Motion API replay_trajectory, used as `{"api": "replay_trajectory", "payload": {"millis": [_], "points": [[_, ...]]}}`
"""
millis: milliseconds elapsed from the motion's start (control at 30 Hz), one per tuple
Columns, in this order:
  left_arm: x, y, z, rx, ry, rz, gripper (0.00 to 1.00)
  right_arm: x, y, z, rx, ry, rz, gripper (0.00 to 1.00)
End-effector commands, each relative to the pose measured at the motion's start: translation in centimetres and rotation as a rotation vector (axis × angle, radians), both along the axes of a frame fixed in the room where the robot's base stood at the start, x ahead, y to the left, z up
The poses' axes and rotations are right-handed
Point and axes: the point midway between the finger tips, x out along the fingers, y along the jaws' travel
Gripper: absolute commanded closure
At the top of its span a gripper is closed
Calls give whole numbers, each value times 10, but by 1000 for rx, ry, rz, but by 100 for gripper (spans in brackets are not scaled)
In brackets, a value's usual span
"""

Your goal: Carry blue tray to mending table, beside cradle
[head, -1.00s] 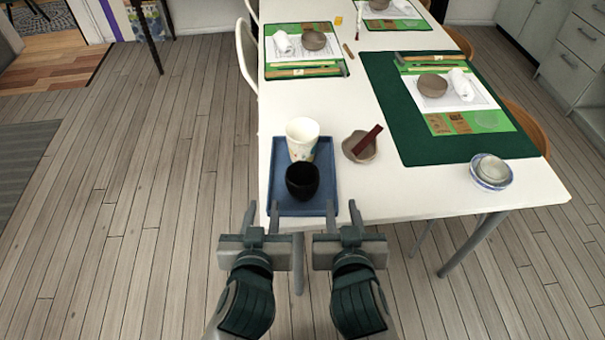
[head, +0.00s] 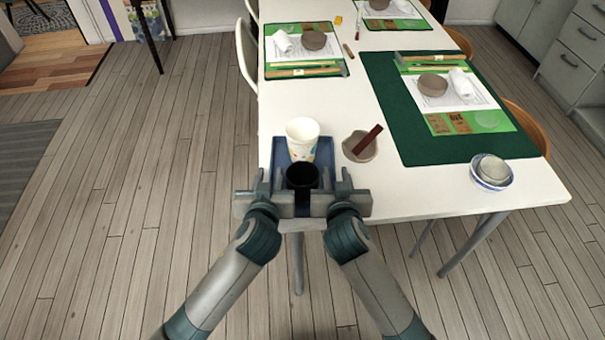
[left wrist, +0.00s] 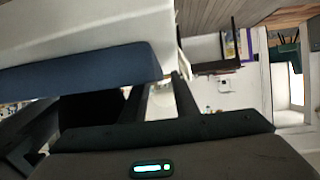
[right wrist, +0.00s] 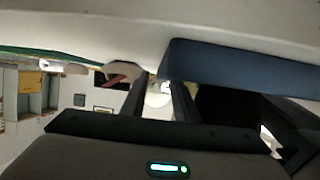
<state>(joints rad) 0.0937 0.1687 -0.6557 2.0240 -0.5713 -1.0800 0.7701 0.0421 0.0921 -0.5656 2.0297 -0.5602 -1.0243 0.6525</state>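The blue tray (head: 326,158) lies at the near left corner of a white table (head: 400,195). A white patterned cup (head: 302,136) and a black cup (head: 302,174) stand on it. My left gripper (head: 269,182) is at the tray's near left corner and my right gripper (head: 332,181) at its near right corner. Both are open, with a gap between the fingers. The tray's edge ends between the fingers in the left wrist view (left wrist: 85,78) and the right wrist view (right wrist: 225,68). I cannot tell whether they touch it. I cannot make out a cradle.
A brown bowl with a dark red stick (head: 360,146) stands close right of the tray. Blue-and-white bowls (head: 491,172) are at the right. A dark green mat (head: 400,125) lies behind. A white chair (head: 246,55) is at the left side. The floor (head: 150,180) left is clear.

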Motion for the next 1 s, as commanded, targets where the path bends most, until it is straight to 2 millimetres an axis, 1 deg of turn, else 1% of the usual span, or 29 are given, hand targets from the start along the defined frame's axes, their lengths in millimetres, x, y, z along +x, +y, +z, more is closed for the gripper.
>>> {"api": "replay_trajectory", "payload": {"millis": [33, 133, 467, 500, 600, 1000], "points": [[4, 0, -1, 2, 0, 0, 73, 4, 0, -2, -1, 0, 0, 73], [8, 0, -3, 1, 0, 1, 73, 8, 0, -4, 1, 1, 0, 73], [10, 0, -4, 0, 0, 1, 73, 10, 0, -4, 1, 1, 0, 73], [10, 0, -4, 0, 0, 1, 77, 10, 0, -4, 1, 1, 0, 77], [10, 0, -4, 0, 0, 1, 100, 10, 0, -4, 1, 1, 0, 100], [10, 0, -2, 0, -2, 1, 100, 10, 0, -2, 1, -1, 0, 100]]}}
